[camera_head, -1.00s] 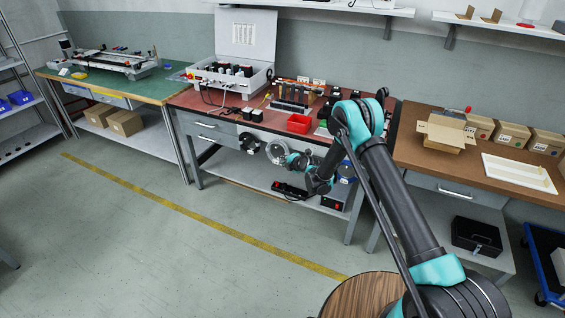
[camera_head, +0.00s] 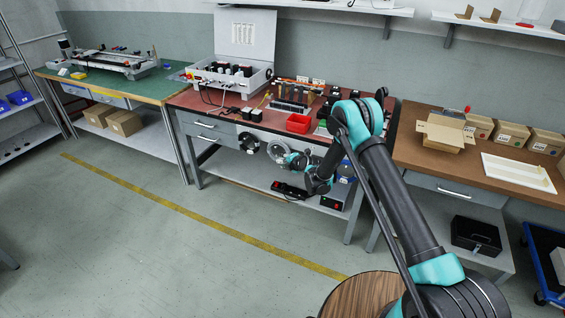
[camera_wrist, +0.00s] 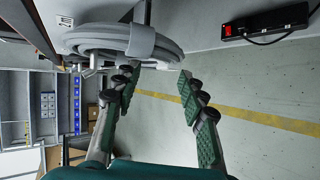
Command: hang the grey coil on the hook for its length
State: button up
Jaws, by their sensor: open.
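The grey coil (camera_wrist: 100,38) is large at the top of the wrist view, a bundle of loops with a grey wrap (camera_wrist: 141,41) around it. My gripper (camera_wrist: 160,78) is open and empty, its two fingers apart just below the coil in that view. The coil is not between the fingers; whether a fingertip touches it I cannot tell. In the head view my gripper (camera_head: 288,159) is small, beside a pale ring-shaped coil (camera_head: 276,149) under the red bench's front edge. The hooks are too small or hidden to make out.
The red-topped bench (camera_head: 215,108) stands above my gripper, with a lower shelf (camera_head: 240,172). A black power strip (camera_head: 289,190) lies there and also shows in the wrist view (camera_wrist: 265,24). Another dark round coil (camera_head: 249,142) is to the left. The floor in front is clear.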

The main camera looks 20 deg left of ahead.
jog(key=s+d+r+m+h, duration=0.2)
jog(key=s+d+r+m, duration=0.3)
jog(key=d+r, duration=0.5)
jog(key=s+d+r+m+h, duration=0.1)
jog(key=s+d+r+m, duration=0.35)
jog(key=d, duration=0.95)
jog(key=s+d+r+m+h, duration=0.2)
jog(key=s+d+r+m, duration=0.25)
jog(key=d+r, duration=0.5)
jog(key=s+d+f+m+g+h, duration=0.1)
jog(key=s+d+m+g+h, duration=0.2)
jog(key=s+d+m, duration=1.3)
jog(key=s+d+h, duration=0.1)
jog(key=s+d, duration=0.7)
jog(key=s, duration=0.3)
jog(key=shift+h, duration=0.3)
jog(key=shift+w+a, duration=0.1)
